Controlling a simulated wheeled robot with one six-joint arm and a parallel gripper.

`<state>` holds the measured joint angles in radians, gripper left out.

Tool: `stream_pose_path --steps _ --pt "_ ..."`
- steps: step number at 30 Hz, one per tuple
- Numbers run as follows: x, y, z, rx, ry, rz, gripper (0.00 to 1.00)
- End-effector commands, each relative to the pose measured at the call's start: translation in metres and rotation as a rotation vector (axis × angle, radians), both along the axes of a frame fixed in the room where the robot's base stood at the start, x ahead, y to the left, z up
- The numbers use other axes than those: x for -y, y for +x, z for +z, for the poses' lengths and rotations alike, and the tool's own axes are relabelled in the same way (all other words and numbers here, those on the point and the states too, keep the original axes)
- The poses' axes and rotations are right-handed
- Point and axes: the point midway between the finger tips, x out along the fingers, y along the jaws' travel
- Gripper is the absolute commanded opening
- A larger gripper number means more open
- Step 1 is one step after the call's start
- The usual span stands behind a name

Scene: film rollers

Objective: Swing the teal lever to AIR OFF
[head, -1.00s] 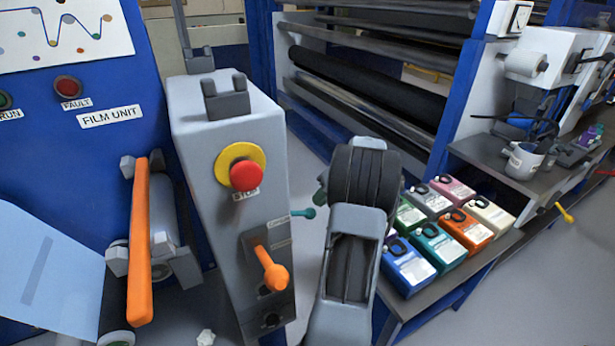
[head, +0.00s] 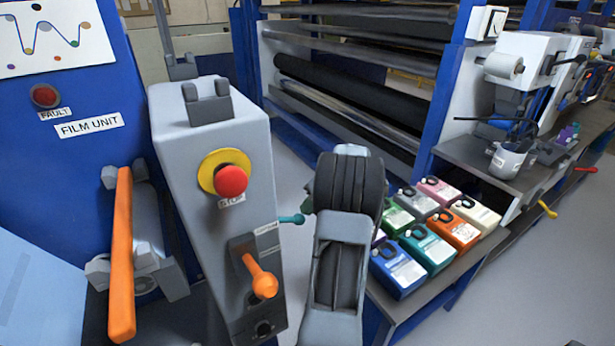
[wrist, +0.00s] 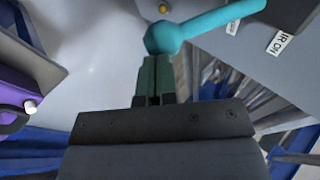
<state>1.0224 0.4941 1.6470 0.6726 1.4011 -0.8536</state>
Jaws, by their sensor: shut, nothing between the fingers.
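The teal lever (head: 292,219) sticks out from the right side of the grey control post in the head view. In the wrist view its round teal knob (wrist: 163,38) is at the top centre, and its rod runs up to the right. My gripper (wrist: 154,62) is shut and empty, its dark green fingertips right at the knob's lower edge. I cannot tell whether they touch it. A white AIR ON label (wrist: 281,41) is right of the knob. No AIR OFF label is readable. In the head view my arm hides most of the gripper.
The grey post (head: 215,140) carries a red stop button (head: 231,181) and an orange lever (head: 262,279). An orange bar (head: 121,255) stands at left. Several coloured boxes (head: 402,271) sit on a bench right of my arm. A yellow-handled lever (head: 547,209) is farther right.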

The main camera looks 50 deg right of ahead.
Motion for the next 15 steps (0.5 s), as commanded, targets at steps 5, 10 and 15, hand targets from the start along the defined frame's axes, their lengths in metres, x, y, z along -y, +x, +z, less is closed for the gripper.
stream_pose_path --steps 5,10,15 --pt "0.013 0.002 0.025 0.001 -0.001 0.005 0.0" --pt "0.034 -0.004 0.044 0.005 -0.005 0.009 0.0" --pt "0.054 -0.017 0.066 0.003 -0.005 0.01 0.0"
